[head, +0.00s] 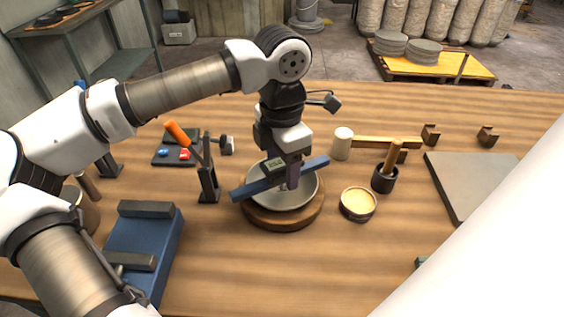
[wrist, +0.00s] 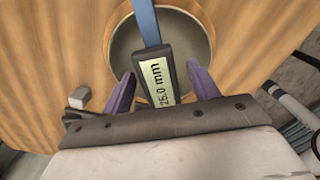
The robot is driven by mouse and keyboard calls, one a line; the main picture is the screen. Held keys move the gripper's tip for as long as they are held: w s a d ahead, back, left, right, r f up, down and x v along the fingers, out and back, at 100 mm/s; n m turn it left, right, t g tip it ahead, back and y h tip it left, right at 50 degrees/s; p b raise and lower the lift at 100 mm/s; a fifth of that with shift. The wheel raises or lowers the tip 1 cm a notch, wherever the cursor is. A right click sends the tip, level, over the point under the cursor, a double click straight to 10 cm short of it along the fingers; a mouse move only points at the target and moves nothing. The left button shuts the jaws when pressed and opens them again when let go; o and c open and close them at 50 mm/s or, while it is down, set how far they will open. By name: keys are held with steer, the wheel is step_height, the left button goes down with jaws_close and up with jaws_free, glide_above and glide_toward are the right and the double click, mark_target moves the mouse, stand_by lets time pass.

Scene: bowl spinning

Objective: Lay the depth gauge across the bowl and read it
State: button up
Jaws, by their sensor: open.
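The grey metal bowl (head: 297,200) sits on a round wooden base (head: 283,221) at the middle of the bench. The depth gauge, a blue bar (head: 251,189) with a dark display housing, lies across the bowl's rim. In the wrist view the gauge's display (wrist: 158,82) reads 25.0 mm. The bowl's inside (wrist: 187,42) shows there behind the gauge. My gripper (wrist: 160,88) is open, with a purple finger on each side of the display housing and gaps between. In the head view my gripper (head: 284,178) is at the gauge, over the bowl.
A small tub of pale yellow stuff (head: 358,203) and a dark cup with a wooden-handled tool (head: 385,177) stand right of the bowl. A mallet (head: 343,143) lies behind. An orange-handled tool on a stand (head: 208,182) and a blue block (head: 140,240) are left.

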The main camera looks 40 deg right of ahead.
step_height(320, 180, up, 14)
steer(key=shift+f+b, duration=0.15)
steer(key=shift+b, duration=0.25)
steer(key=shift+f, duration=0.1)
stand_by(0.4)
